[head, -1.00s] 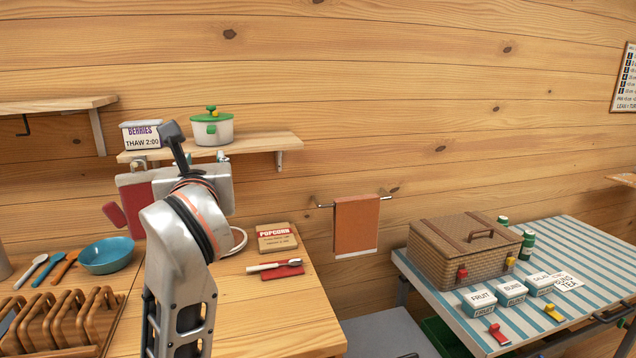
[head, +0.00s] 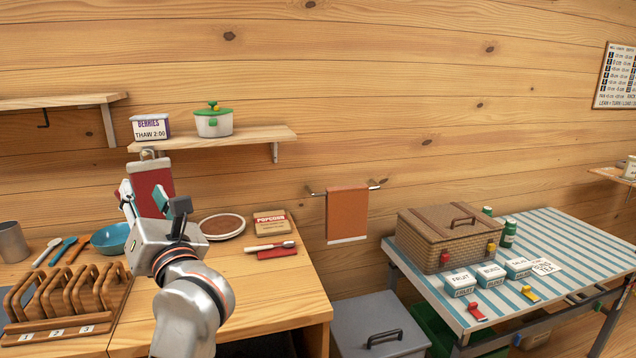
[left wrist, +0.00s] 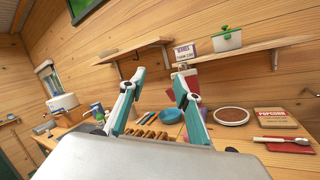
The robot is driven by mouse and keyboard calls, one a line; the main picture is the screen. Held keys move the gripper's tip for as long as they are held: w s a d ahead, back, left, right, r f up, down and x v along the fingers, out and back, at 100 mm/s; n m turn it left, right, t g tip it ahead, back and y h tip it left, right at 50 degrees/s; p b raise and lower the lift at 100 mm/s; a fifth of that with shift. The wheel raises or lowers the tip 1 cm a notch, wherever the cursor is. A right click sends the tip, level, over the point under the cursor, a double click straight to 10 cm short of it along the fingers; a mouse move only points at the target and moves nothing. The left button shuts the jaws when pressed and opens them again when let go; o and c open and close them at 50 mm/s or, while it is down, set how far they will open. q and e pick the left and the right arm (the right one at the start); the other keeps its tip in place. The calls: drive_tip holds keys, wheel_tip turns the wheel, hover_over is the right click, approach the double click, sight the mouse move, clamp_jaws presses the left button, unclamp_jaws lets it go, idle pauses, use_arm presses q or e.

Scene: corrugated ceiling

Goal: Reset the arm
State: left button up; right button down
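My left gripper (head: 148,200) is above the wooden counter (head: 260,300), in front of a red board (head: 153,180) near the back wall. In the left wrist view its two teal-padded fingers (left wrist: 154,88) stand apart with nothing between them. The gripper is open and empty. My left arm rises from the bottom of the head view and hides part of the counter. My right gripper is in neither current view.
A slotted wooden rack (head: 62,296), blue bowl (head: 111,239), round brown-topped dish (head: 222,226) and popcorn box (head: 272,223) are on the counter. A shelf (head: 225,138) hangs above. A striped table (head: 560,240) with a wicker basket (head: 440,240) stands right. The counter's front right is clear.

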use_arm(q)
drive_tip(key=s+d+f+m+t+h, duration=0.1)
drive_tip(key=s+d+f+m+h, duration=0.35)
drive_tip(key=f+m, duration=0.65)
drive_tip(key=s+d+f+m+t+h, duration=0.1)
drive_tip(key=d+f+m+h, duration=0.5)
drive_tip(key=f+m, duration=0.5)
drive_tip(key=s+d+f+m+t+h, duration=0.1)
drive_tip(key=s+d+f+m+h, duration=0.2)
drive_tip(key=f+m+h, duration=0.75)
drive_tip(key=s+a+f+m+g+y, duration=0.1)
drive_tip(key=s+f+m+g, duration=0.2)
drive_tip(key=s+f, duration=0.2)
drive_tip(key=s+a+f+m+g+y, duration=0.1)
drive_tip(key=s+f+m, duration=0.3)
drive_tip(key=f, duration=0.7)
drive_tip(key=s+a+f+m+g+y, duration=0.1)
drive_tip(key=s+f+m+g+y, duration=0.2)
drive_tip(key=s+f, duration=0.4)
drive_tip(key=shift+f+g, duration=0.8)
